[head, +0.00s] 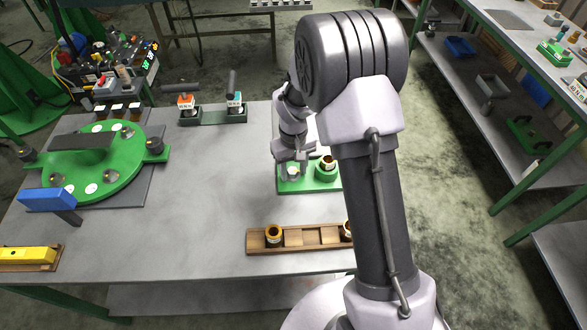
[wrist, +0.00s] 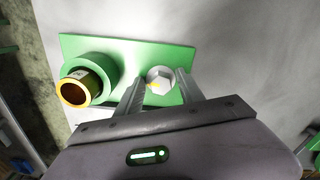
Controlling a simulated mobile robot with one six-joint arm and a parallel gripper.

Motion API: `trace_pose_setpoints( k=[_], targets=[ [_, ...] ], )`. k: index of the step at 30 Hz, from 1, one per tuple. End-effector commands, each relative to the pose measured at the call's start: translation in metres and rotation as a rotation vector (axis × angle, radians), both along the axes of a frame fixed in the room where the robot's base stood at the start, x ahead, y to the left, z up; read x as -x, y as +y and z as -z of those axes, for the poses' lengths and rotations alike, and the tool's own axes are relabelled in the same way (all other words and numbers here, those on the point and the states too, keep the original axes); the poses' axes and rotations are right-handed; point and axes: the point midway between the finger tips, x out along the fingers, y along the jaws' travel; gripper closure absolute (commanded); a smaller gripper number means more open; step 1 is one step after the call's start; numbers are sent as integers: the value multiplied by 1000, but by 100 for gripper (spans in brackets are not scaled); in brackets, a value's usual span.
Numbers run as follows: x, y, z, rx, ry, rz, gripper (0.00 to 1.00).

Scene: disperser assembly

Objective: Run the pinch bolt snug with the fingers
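The pinch bolt (wrist: 161,76) has a pale hexagonal head with a small yellow mark at its edge. It stands on a green plate (wrist: 113,48). My gripper (wrist: 160,82) points down at the bolt, with one finger on each side of the head. A narrow gap shows between the head and each finger, so the fingers look open around it. Their exact height against the head is hard to judge. In the head view my gripper (head: 292,168) is over the left part of the green plate (head: 310,187), and the bolt is mostly hidden.
A green collar holding a brass-rimmed bushing (wrist: 73,91) stands left of the bolt in the wrist view, close to my left finger. A wooden tray (head: 300,238) with bushings lies nearer on the table. A green round fixture (head: 98,165) stands left. The table's middle is clear.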

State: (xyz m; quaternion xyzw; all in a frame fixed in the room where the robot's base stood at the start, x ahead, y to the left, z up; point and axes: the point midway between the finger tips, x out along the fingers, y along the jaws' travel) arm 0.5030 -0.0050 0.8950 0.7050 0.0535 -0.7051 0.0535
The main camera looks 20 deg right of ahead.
Motion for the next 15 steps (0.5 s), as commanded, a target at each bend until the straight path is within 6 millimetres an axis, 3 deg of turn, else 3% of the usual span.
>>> trace_pose_setpoints(
  k=[10, 15],
  targets=[
    [0, 0, -4, 0, -1, -1, 51],
    [-1, 0, -46, -1, -4, 0, 51]
  ],
)
